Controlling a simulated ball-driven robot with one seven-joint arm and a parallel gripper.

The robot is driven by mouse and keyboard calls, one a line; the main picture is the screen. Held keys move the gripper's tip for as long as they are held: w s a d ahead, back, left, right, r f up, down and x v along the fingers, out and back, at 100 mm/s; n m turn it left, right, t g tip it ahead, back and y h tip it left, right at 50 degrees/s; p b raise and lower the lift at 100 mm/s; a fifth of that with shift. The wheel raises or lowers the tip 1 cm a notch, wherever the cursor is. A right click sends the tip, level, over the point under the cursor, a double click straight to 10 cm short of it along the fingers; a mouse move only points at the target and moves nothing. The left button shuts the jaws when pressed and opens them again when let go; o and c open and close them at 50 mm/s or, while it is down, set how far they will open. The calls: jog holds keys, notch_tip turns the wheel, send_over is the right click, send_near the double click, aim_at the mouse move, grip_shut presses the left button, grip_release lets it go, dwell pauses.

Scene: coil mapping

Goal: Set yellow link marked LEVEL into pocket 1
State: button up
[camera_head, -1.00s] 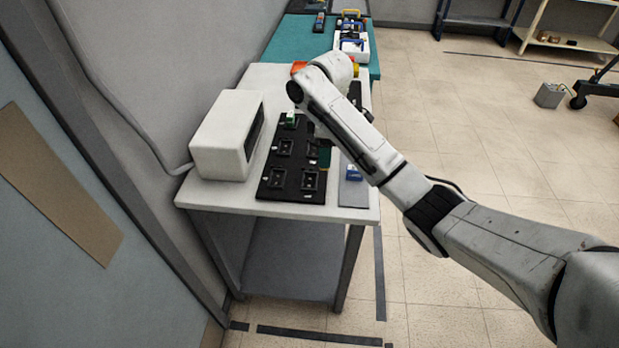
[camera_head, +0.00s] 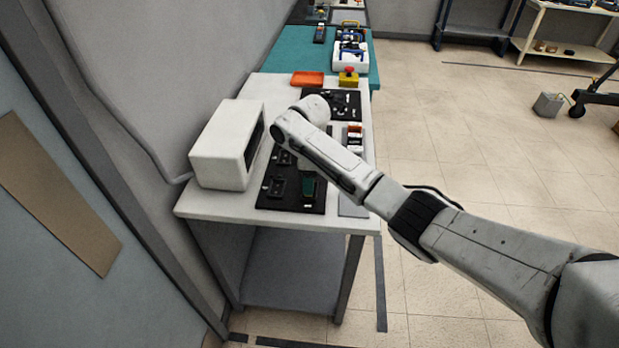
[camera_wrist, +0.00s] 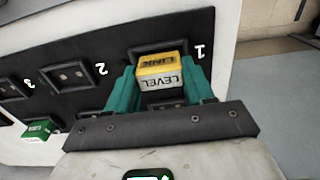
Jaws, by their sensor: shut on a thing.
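The yellow link (camera_wrist: 161,68), with LINK and LEVEL on its faces, is between the teal fingers of my gripper (camera_wrist: 162,80) in the wrist view. My gripper is shut on it. The link is over pocket 1 (camera_wrist: 150,49), the dark framed recess beside the printed 1. It hides much of that pocket, and I cannot tell whether its lower end is inside. In the head view my gripper (camera_head: 309,186) is over the front right of the black board (camera_head: 262,199); the link is not distinguishable there.
Pocket 2 (camera_wrist: 72,74) looks empty in the wrist view. A green block (camera_wrist: 40,130) is on the board's other row. A white box (camera_head: 222,145) stands left of the board. An orange tray (camera_head: 307,79) and a yellow box with red button (camera_head: 348,78) are behind.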

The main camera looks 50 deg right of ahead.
jog(key=shift+f, duration=0.3)
jog(key=o, duration=1)
jog(key=shift+o, duration=0.2)
